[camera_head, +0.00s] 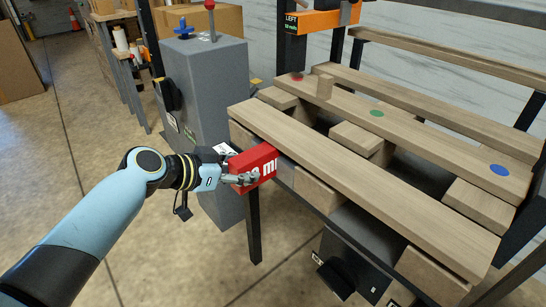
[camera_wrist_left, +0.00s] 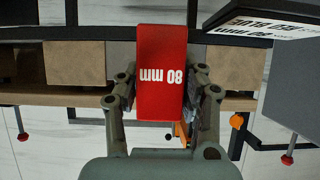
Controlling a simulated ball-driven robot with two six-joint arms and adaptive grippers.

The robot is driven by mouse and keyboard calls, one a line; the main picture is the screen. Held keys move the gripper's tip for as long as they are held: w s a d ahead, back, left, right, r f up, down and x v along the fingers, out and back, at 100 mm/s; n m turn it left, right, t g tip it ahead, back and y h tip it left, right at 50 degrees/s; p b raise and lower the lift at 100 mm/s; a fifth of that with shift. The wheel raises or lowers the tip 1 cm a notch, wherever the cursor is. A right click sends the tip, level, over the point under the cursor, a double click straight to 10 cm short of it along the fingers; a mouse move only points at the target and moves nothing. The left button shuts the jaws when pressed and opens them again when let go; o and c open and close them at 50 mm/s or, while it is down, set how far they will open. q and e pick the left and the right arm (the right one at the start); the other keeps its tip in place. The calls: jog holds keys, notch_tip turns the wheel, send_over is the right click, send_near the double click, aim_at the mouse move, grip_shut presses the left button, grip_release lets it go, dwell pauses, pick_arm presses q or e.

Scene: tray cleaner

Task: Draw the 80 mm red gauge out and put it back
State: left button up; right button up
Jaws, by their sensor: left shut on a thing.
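The red gauge (camera_head: 262,160), a red block with white lettering, sticks out of the front left of the wooden rack, below its front rail. In the left wrist view the red gauge (camera_wrist_left: 162,65) reads "80 mm" upside down. My left gripper (camera_head: 240,181) is shut on its outer end, with one finger on each side in the wrist view (camera_wrist_left: 163,95). A grey part (camera_head: 285,172) shows just behind the red block at the rack, between wooden blocks. How deep the gauge sits is hidden by the rail. My right gripper is not in view.
The wooden rack's front rail (camera_head: 360,185) runs right above the gauge. A grey cabinet (camera_head: 208,110) with a red-knobbed lever stands close to the left. Open floor lies in front.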

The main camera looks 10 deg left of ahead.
pick_arm(q)
jog(key=s+a, duration=0.5)
jog(key=s, duration=0.1)
jog(key=shift+s, duration=0.2)
dwell(1.1)
jog(key=shift+r, duration=0.1)
jog(key=shift+r+p+v, duration=0.25)
jog(key=shift+p+v, duration=0.6)
jog(key=shift+v, duration=1.65)
jog(key=shift+w+d, duration=0.1)
jog(key=shift+w, duration=0.05)
